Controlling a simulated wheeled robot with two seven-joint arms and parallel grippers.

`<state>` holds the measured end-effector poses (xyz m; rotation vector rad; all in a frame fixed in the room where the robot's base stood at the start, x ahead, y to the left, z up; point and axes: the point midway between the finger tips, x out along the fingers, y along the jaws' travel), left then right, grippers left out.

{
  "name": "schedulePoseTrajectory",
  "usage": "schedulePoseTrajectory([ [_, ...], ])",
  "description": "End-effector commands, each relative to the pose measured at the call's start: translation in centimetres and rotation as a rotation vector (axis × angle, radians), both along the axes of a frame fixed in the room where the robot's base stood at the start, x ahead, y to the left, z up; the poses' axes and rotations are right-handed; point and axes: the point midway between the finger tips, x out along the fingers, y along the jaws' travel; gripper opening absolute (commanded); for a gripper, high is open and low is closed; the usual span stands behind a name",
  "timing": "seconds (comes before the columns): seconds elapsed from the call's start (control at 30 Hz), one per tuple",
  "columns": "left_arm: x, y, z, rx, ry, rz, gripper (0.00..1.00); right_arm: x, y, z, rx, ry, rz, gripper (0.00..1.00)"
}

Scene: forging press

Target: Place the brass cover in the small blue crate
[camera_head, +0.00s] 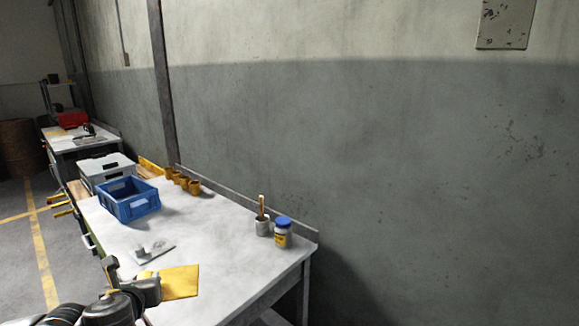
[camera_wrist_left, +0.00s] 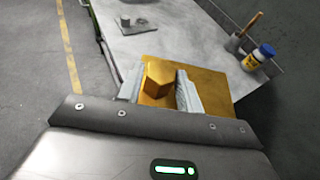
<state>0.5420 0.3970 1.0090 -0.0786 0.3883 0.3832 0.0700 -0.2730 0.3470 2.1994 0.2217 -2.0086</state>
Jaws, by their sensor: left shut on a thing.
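The brass cover (camera_head: 180,282) is a yellow square plate. In the left wrist view the brass cover (camera_wrist_left: 205,72) shows a raised block-like knob between the fingers. My left gripper (camera_head: 150,285) is shut on the knob, at the near left edge of the workbench. The gripper (camera_wrist_left: 161,90) hides part of the plate. Whether the plate touches the bench I cannot tell. The small blue crate (camera_head: 139,207) stands farther back on the bench, up and left of the gripper, and its visible inside looks empty. My right gripper is not in view.
A grey plate with a knob (camera_head: 150,252) lies on the workbench (camera_head: 215,240) between gripper and crate. A pot with a brush (camera_head: 262,226) and a blue-lidded jar (camera_head: 283,233) stand at the right. The middle of the bench is clear.

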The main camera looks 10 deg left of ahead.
Motion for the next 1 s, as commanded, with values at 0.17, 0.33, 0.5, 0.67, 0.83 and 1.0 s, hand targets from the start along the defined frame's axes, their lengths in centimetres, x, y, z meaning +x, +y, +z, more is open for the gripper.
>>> schedulePoseTrajectory([
  [0.17, 0.8, -3.2, 1.4, -0.011, -0.006, -0.086, 0.0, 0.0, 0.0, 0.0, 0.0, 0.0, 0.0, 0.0],
  [0.33, 1.3, -6.1, 2.9, -0.015, -0.009, -0.163, 0.0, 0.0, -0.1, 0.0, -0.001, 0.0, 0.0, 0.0],
  [0.5, 1.7, -9.6, 4.9, -0.016, -0.013, -0.248, 0.0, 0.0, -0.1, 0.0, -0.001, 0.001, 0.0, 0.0],
  [0.67, 1.9, -13.6, 7.5, -0.01, -0.015, -0.326, 0.0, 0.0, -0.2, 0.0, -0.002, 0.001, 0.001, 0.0],
  [0.83, 1.8, -16.4, 9.1, -0.005, -0.009, -0.371, 0.0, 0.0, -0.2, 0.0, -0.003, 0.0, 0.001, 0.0],
  [1.0, 1.8, -17.5, 9.6, -0.003, -0.007, -0.389, 0.0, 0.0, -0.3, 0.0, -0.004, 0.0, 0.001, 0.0],
])
